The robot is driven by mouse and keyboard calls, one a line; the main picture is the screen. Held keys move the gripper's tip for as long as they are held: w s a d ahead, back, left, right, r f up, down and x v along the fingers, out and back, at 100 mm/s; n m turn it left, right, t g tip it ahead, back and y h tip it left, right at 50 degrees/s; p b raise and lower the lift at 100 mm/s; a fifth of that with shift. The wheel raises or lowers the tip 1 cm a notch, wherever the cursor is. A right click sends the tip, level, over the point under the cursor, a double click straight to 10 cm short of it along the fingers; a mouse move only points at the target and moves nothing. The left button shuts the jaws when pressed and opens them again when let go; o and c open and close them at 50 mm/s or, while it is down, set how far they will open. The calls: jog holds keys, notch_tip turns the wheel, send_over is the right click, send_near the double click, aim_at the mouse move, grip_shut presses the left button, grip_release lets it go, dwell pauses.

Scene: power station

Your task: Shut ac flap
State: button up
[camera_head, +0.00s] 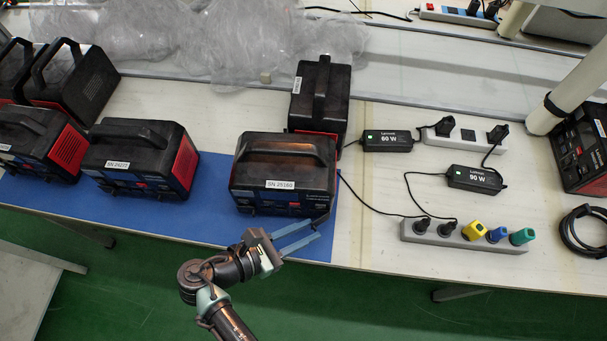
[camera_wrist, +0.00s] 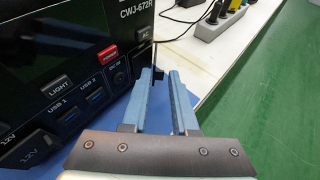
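The black power station (camera_head: 283,172) labelled SN 25169 stands on the blue mat, its front towards my arm. In the wrist view its front panel (camera_wrist: 75,60) fills the left, with an AC label (camera_wrist: 144,34) near the right edge. A thin dark piece (camera_wrist: 158,78), seemingly the AC flap seen edge-on and standing out from the panel, shows between my fingertips. In the head view a small dark piece (camera_head: 321,219) shows at the station's front right corner. My gripper (camera_head: 312,231) is open, its two blue fingers apart beside that corner. I cannot tell whether a finger touches the flap.
Other power stations stand left (camera_head: 138,157) and behind (camera_head: 319,95). A cable runs from near the station to the strip. The table's front edge is close; green floor lies below.

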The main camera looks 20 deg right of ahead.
grip_shut()
jog(key=shift+w+a+f+m+g+b, duration=0.1)
jog(key=shift+w+m+g+b, duration=0.6)
jog(key=shift+m+g, duration=0.5)
jog(key=shift+w+m+g+b, duration=0.6)
jog(key=shift+m+g, duration=0.2)
jog(key=shift+g, duration=0.3)
jog(key=shift+w, duration=0.1)
jog(key=shift+m+g+y, duration=0.3)
